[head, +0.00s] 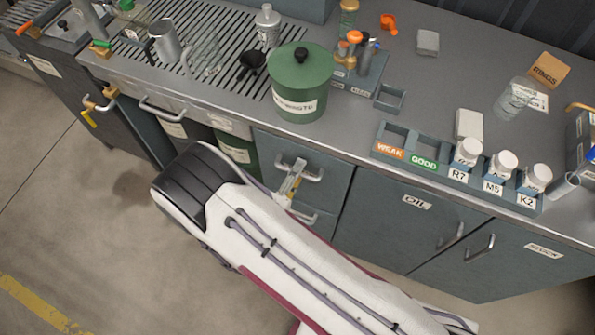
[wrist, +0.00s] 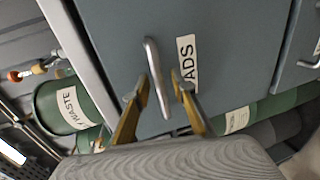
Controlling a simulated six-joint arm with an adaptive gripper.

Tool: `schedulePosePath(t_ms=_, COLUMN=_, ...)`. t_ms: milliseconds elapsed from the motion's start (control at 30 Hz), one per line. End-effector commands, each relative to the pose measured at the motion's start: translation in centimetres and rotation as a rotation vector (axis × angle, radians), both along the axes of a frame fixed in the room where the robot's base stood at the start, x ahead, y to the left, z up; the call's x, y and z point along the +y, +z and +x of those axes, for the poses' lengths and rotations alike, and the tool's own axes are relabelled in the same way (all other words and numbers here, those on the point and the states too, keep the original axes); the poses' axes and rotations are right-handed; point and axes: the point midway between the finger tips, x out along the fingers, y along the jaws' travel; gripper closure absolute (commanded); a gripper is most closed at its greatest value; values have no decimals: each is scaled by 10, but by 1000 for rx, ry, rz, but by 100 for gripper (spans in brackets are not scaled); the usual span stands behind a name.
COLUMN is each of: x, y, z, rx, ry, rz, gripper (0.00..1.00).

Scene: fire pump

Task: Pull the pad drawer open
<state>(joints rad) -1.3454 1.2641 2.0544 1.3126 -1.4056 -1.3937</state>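The pad drawer (wrist: 225,55) is a blue-grey front with a white label whose visible letters read "ADS". It looks closed in both views; its front also shows in the head view (head: 335,172), below the counter edge. Its metal bar handle (wrist: 157,75) stands next to the label. My gripper (wrist: 161,88) is open, with its yellow-brown fingers on either side of the handle. The left finger is close to the bar, and a gap shows on the right; contact is unclear. In the head view my gripper (head: 292,185) is at the upper drawer handle, partly hidden by my arm.
A green waste bin (wrist: 68,107) stands beside the drawer under the counter. A lower drawer handle (head: 303,214) is below. The oil cupboard (head: 408,222) is to the right. A green lidded pot (head: 302,75) stands on the counter above. The floor at left is clear.

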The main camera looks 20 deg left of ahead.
Motion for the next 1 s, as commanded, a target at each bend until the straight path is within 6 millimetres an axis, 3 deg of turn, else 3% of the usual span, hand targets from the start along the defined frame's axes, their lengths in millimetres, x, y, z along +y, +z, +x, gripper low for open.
schedulePosePath(t_ms=367, x=0, y=0, z=2, rx=0, ry=0, rz=0, gripper=75)
schedulePosePath(t_ms=467, x=0, y=0, z=2, rx=0, ry=0, rz=0, gripper=98)
schedulePosePath(t_ms=500, x=0, y=0, z=2, rx=0, ry=0, rz=0, gripper=100)
schedulePosePath(t_ms=1000, x=1, y=0, z=-9, rx=0, ry=3, rz=0, gripper=100)
